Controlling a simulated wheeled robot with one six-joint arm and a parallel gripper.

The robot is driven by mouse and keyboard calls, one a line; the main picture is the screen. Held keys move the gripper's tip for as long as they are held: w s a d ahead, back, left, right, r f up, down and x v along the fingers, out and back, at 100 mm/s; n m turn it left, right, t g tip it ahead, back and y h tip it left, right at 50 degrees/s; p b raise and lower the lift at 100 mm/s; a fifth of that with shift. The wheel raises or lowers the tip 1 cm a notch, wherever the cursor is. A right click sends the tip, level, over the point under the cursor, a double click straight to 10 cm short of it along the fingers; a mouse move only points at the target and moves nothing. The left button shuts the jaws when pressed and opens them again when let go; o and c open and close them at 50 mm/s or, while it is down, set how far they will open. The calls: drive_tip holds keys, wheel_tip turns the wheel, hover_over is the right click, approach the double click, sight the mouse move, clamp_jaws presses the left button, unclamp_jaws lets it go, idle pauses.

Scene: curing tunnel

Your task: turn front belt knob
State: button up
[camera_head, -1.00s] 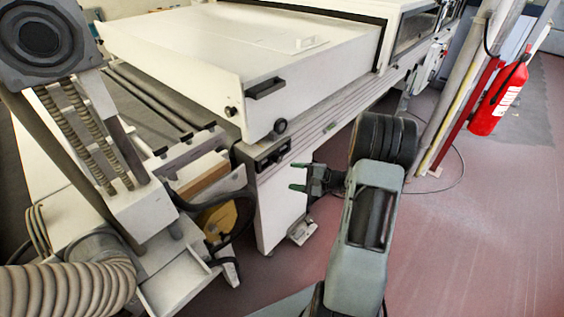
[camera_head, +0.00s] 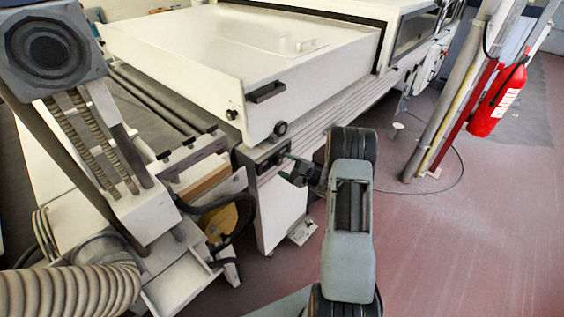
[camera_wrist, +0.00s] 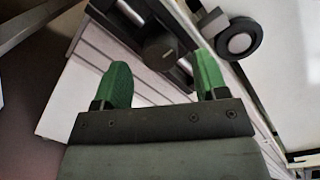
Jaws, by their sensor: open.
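A dark round knob (camera_wrist: 160,52) sits on the black control panel in the wrist view. The panel (camera_head: 262,158) is on the front corner of the machine in the head view. My gripper (camera_wrist: 161,76) is open, its two green fingertips apart, with the knob showing between and just beyond them. I cannot tell whether either finger touches it. In the head view my gripper (camera_head: 288,168) is close to the panel's right end and partly covers it. Which panel knob is the front belt one cannot be read.
A black round knob (camera_head: 280,128) on the white hood (camera_head: 250,60) sits just above the panel, near my right fingertip in the wrist view. A ribbed hose (camera_head: 70,285) lies at lower left.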

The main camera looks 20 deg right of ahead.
drive_tip(key=shift+x, duration=1.2)
drive_tip(key=shift+c, duration=0.5)
drive_tip(key=c, duration=0.8)
drive_tip(key=shift+f, duration=0.1)
drive_tip(key=m+b, duration=0.2)
drive_tip(key=m, duration=0.1)
drive_tip(key=shift+d+m+t+b, duration=0.1)
drive_tip(key=shift+m+t+b, duration=0.55)
drive_tip(key=shift+m, duration=1.75)
drive_tip(key=shift+g, duration=0.25)
